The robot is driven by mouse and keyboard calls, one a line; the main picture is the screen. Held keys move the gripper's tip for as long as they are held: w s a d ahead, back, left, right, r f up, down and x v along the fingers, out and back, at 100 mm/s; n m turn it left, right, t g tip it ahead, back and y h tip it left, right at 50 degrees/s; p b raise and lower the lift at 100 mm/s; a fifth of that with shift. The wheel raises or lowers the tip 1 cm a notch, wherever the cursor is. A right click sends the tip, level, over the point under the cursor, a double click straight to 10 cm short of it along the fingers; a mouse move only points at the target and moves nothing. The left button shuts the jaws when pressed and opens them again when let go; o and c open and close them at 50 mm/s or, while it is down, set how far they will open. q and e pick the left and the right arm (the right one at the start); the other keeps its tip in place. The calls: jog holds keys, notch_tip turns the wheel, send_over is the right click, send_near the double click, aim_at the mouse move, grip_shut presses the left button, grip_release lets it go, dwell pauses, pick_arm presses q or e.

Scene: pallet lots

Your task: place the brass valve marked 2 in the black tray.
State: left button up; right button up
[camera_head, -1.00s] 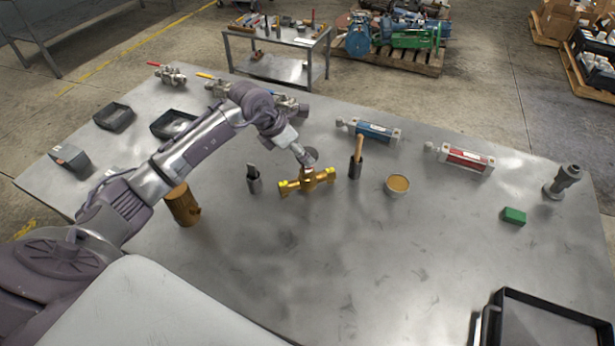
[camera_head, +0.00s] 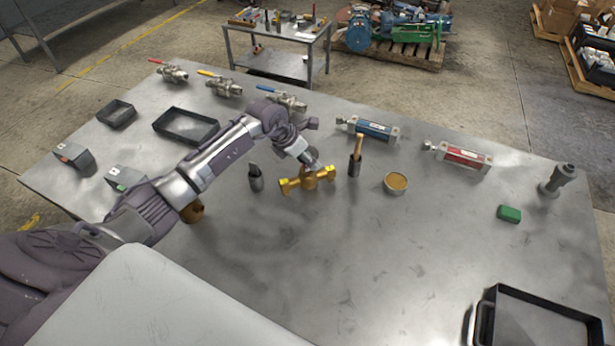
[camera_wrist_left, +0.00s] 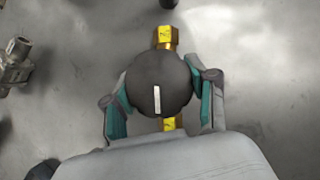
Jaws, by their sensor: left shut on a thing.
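A brass valve (camera_head: 306,180) with yellow labels and a round black handle is near the middle of the metal table. The wrist view shows its brass body (camera_wrist_left: 165,38) and the dark handle (camera_wrist_left: 158,84) with a white line. My left gripper (camera_head: 312,165) is shut on the valve's handle, a finger on each side (camera_wrist_left: 160,92). I cannot read the number on the label or tell whether the valve is off the table. A large black tray (camera_head: 540,299) is at the front right. My right gripper is not in view.
A dark cup (camera_head: 255,180) and a dark holder with a wooden handle (camera_head: 356,163) flank the valve. A tin (camera_head: 396,183), green block (camera_head: 509,214) and dark fitting (camera_head: 559,180) stand to the right. Black bins (camera_head: 186,126) lie back left. The front middle table is clear.

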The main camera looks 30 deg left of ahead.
pick_arm(q)
grip_shut()
jog(key=shift+w+r, duration=0.1)
jog(key=shift+r, duration=0.1)
